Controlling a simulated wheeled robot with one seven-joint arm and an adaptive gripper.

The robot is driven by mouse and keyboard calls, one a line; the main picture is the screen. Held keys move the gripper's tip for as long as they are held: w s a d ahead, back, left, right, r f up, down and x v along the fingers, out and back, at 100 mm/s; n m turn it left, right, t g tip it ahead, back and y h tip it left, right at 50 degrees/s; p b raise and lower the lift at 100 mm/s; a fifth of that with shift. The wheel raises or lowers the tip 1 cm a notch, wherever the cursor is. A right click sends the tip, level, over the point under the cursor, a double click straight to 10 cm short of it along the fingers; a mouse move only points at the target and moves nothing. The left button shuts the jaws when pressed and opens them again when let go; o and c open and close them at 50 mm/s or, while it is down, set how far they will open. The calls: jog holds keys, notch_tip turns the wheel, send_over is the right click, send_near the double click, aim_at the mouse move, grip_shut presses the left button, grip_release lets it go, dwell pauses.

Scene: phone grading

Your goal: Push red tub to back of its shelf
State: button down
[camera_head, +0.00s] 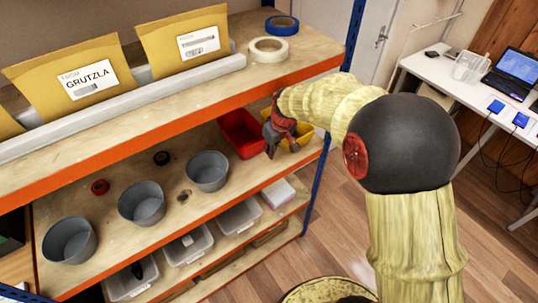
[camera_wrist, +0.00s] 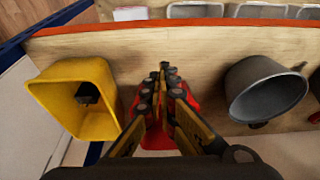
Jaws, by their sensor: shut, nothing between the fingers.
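The red tub (camera_head: 238,137) sits on the middle shelf (camera_head: 112,185), toward its right end. In the head view my gripper (camera_head: 281,148) is at the tub's right side, in front of the yellow tub. In the wrist view my gripper (camera_wrist: 168,70) is shut and empty, its fingers together. The red tub (camera_wrist: 157,138) lies mostly hidden behind the fingers there, with red showing on both sides. I cannot tell whether the fingers touch it.
The yellow tub (camera_head: 302,134) stands right of the red one; it holds a dark item (camera_wrist: 87,92). Several grey buckets, one here (camera_head: 207,171), stand to the left. The upper shelf's orange edge (camera_head: 215,99) overhangs. A blue post (camera_head: 319,180) stands at the right.

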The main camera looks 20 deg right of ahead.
jog(key=s+d+r+n+t+h+b, duration=0.1)
jog(key=s+d+n+t+h, duration=0.1)
jog(key=d+n, duration=0.45)
jog(key=s+d+r+n+t+h+b, duration=0.1)
jog(key=s+d+n+h, duration=0.1)
jog(key=d+n, duration=0.5)
jog(key=a+n+t+y, duration=0.2)
jog(key=a+n, duration=0.3)
jog(key=n, duration=0.7)
jog(key=n+y+b, duration=0.4)
jog(key=n, duration=0.7)
send_near(255, 154)
jog(key=f, duration=0.2)
jog(key=s+f, duration=0.1)
jog(key=shift+d+f+m, duration=0.1)
jog(key=shift+f+m, duration=0.15)
jog(key=shift+f, duration=0.15)
jog(key=shift+w+a+r, duration=0.1)
jog(key=shift+w+a, duration=0.05)
jog(key=shift+w, duration=0.4)
jog(key=shift+w+a+r, duration=0.15)
jog(key=shift+w, duration=0.4)
jog(key=shift+w+a+p, duration=0.25)
jog(key=shift+w+p, duration=0.05)
jog(key=shift+w, duration=0.4)
